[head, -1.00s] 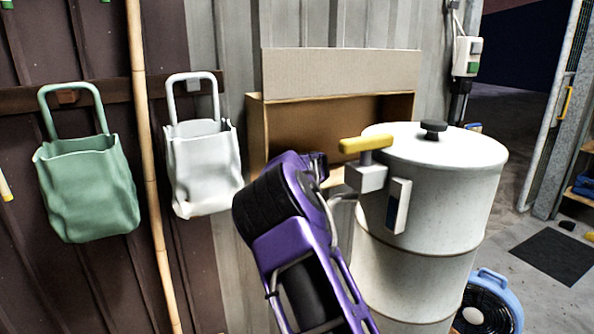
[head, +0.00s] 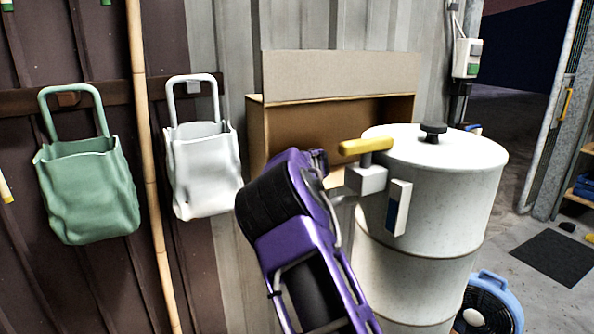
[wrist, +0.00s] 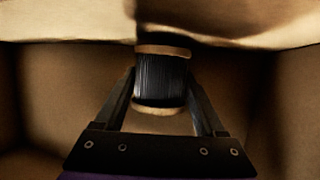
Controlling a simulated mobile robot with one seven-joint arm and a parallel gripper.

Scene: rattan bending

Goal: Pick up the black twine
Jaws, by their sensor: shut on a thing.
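The black twine (wrist: 161,80) is a spool wound with black strands between two tan end discs, seen in the middle of the wrist view. My gripper (wrist: 160,90) has one dark finger on each side of the spool and is shut on it. The spool is upright in the picture, in front of a dark strip. In the head view my purple arm reaches toward the open cardboard box (head: 342,72). The gripper and twine are hidden there behind my arm and the box.
A white drum (head: 425,240) with a yellow-handled valve (head: 366,146) stands close right of my arm. A green bag (head: 88,190) and a white bag (head: 203,170) hang on the left wall, with a bamboo pole (head: 150,190) between them. A blue fan (head: 488,302) stands lower right.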

